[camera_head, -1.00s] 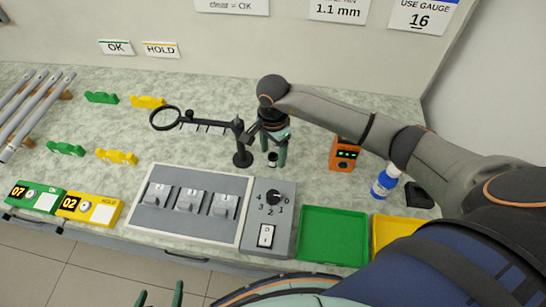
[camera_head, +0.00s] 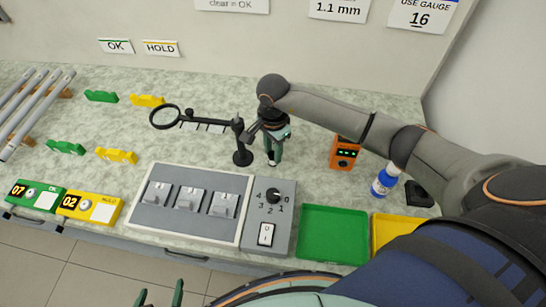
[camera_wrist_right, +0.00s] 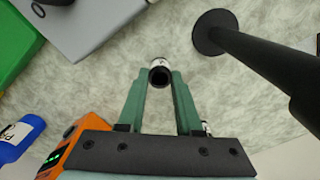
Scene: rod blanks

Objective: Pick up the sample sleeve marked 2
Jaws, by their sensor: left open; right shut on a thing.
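My right gripper (camera_head: 274,158) points down at the bench beside the magnifier stand. In the right wrist view its green fingers (camera_wrist_right: 159,88) are shut on a small sleeve (camera_wrist_right: 159,72), white outside with a dark open end. The number on this sleeve cannot be read, and I cannot tell whether it still touches the bench. In the head view the fingers mostly hide it. My left gripper (camera_head: 160,295) shows only its green fingertips at the bottom edge, open and empty, in front of the bench.
The magnifier stand (camera_head: 242,157) is close to the left of my right gripper. An orange device (camera_head: 345,153) and a blue-white bottle (camera_head: 385,180) stand to the right. A switch box (camera_head: 268,215) and a green tray (camera_head: 333,236) lie in front.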

